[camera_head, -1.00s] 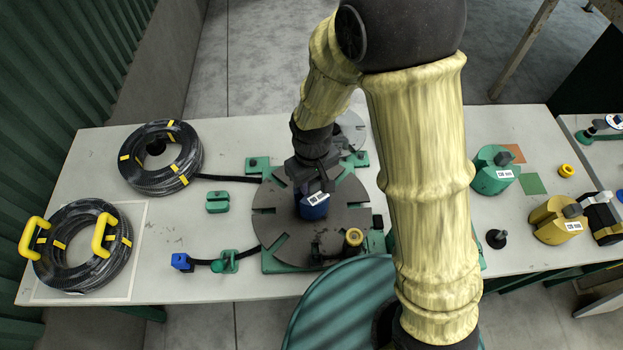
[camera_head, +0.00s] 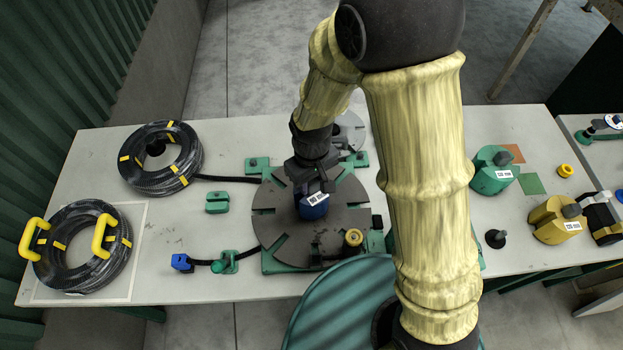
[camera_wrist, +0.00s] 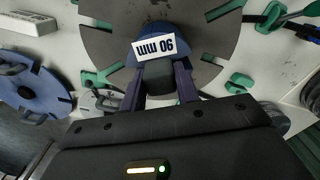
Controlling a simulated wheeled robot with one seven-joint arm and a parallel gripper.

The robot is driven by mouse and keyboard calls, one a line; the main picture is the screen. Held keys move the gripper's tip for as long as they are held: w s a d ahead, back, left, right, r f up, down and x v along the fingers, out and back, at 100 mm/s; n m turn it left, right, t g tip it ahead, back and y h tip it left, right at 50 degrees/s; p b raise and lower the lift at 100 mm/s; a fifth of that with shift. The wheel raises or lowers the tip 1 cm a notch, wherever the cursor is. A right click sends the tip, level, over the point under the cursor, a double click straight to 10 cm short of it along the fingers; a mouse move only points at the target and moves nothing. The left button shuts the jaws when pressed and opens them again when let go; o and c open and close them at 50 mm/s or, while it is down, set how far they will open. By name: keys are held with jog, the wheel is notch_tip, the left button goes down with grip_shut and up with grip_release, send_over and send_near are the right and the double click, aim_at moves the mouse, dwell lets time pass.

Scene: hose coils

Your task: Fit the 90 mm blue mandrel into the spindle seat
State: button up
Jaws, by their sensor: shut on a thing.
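The blue mandrel (camera_head: 313,208) with a white label stands at the middle of the dark slotted turntable (camera_head: 276,222). In the wrist view the mandrel (camera_wrist: 188,42) shows its label, "90 mm", upside down. My gripper (camera_head: 312,184) is above it, shut on its dark top knob; in the wrist view the two fingers of my gripper (camera_wrist: 160,85) sit either side of that knob. The spindle seat is hidden under the mandrel, so I cannot tell whether the mandrel is fully down in it.
Two hose coils (camera_head: 190,158) (camera_head: 122,262) lie at the left. A green mandrel (camera_head: 490,180) and a yellow mandrel (camera_head: 548,228) stand at the right, near a small black piece (camera_head: 496,239). A yellow-topped knob (camera_head: 354,237) rises at the turntable's front. My arm hides the middle right.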

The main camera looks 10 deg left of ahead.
jog(key=shift+f+b, duration=0.8)
jog(key=shift+f, duration=0.3)
dwell(0.6)
jog(key=o, duration=1.2)
jog(key=shift+c, duration=0.2)
jog(key=shift+o, duration=0.8)
jog(key=shift+r+p, duration=1.85)
jog(key=shift+r, duration=0.4)
jog(key=shift+r, duration=0.65)
notch_tip(320, 180, up, 16)
jog(key=b, duration=0.2)
